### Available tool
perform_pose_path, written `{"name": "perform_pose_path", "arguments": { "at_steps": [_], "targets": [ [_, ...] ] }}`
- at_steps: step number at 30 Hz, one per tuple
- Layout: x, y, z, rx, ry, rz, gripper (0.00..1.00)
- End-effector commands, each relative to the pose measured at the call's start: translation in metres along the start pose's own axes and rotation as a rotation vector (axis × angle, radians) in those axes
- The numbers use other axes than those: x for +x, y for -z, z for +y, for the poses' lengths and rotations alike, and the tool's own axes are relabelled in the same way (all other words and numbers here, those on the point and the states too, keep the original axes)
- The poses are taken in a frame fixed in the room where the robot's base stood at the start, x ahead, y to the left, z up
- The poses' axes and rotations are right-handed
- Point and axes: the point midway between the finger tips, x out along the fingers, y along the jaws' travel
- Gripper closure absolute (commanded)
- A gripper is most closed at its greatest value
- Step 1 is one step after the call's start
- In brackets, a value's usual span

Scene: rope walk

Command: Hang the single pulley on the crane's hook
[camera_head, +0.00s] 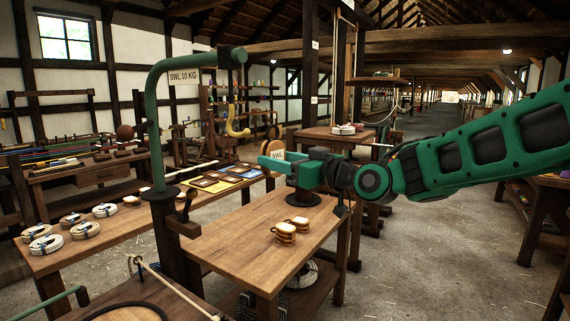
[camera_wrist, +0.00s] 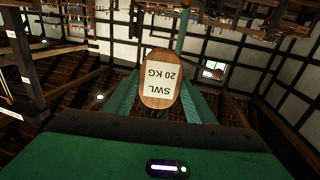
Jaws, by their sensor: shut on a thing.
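My gripper (camera_head: 270,158) is shut on a small wooden pulley block. In the wrist view the block (camera_wrist: 146,94) is an upright oval with a white "SWL 20 KG" label, upside down in the picture, between the green fingers. In the head view the fingers hide most of it, and its sheave is hidden. The green crane (camera_head: 157,125) stands at the left of the near table, its arm reaching right. A yellow hook (camera_head: 238,122) hangs empty from its tip. My gripper is right of and below the hook in the picture, apart from it.
Another wooden block (camera_head: 284,233) with pale bands lies on the near table (camera_head: 235,245). A dark round base (camera_head: 303,198) sits behind it. An "SWL 10 KG" sign (camera_head: 184,77) shows beyond the crane arm. Rope coils (camera_head: 86,229) lie on the left bench.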

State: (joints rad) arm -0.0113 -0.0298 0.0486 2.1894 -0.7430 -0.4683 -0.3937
Motion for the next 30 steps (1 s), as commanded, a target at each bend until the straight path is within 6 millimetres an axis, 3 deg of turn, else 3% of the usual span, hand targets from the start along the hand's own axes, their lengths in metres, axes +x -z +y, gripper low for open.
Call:
{"name": "perform_pose_path", "arguments": {
  "at_steps": [30],
  "targets": [
    [0.043, 0.0, -0.01, 0.0, 0.003, 0.001, 0.81]
  ]
}}
